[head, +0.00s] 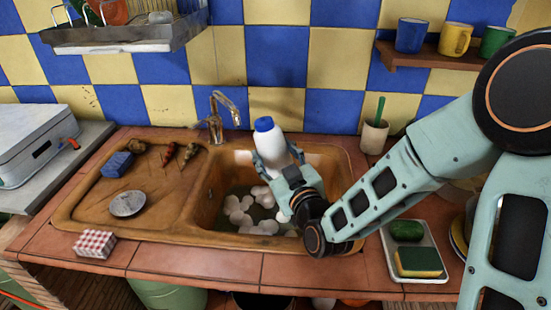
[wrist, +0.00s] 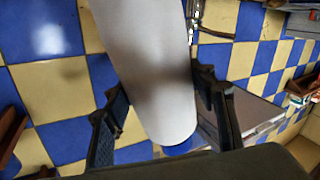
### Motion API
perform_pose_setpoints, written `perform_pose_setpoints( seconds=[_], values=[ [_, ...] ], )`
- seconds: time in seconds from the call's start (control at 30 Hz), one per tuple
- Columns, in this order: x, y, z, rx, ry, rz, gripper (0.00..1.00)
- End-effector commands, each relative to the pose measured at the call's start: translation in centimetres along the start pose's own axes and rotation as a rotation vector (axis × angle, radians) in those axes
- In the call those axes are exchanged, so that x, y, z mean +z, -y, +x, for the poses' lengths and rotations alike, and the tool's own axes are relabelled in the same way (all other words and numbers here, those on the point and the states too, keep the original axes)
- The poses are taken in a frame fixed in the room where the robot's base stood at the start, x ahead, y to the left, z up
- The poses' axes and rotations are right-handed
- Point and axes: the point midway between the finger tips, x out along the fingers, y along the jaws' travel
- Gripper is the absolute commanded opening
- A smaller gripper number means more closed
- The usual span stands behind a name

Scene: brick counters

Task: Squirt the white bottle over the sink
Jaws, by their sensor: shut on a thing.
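The white bottle (head: 271,147) with a blue cap is in my gripper (head: 277,170), above the right basin of the sink (head: 130,217). In the head view it stands nearly upright, tilted a little, with the cap at the top. My gripper is shut on the bottle's body. In the wrist view the white bottle (wrist: 150,65) lies between the two dark fingers of my gripper (wrist: 160,110), and a bit of blue shows at its lower end. The basin below holds several pale round things (head: 240,210). My gripper and wrist hide part of the basin's right side.
The faucet (head: 217,115) rises behind the sink, left of the bottle. A blue sponge (head: 117,164) and a small dish (head: 127,204) lie on the drainboard. A pot with a green-handled tool (head: 374,136) stands right. A tray (head: 413,252) with a sponge is at front right.

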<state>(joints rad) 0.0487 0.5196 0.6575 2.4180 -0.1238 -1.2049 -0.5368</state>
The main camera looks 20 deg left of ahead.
Motion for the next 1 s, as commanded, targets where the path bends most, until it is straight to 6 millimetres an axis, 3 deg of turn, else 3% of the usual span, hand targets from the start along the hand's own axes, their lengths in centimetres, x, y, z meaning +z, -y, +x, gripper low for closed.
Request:
perform_pose_setpoints(
  seconds=[0.47, 1.0],
  values=[
    [-2.9, 0.2, -0.3, 0.189, 0.037, 0.229, 0.24],
    [-3.1, 0.1, -0.4, 0.226, 0.047, 0.272, 0.24]
  ],
)
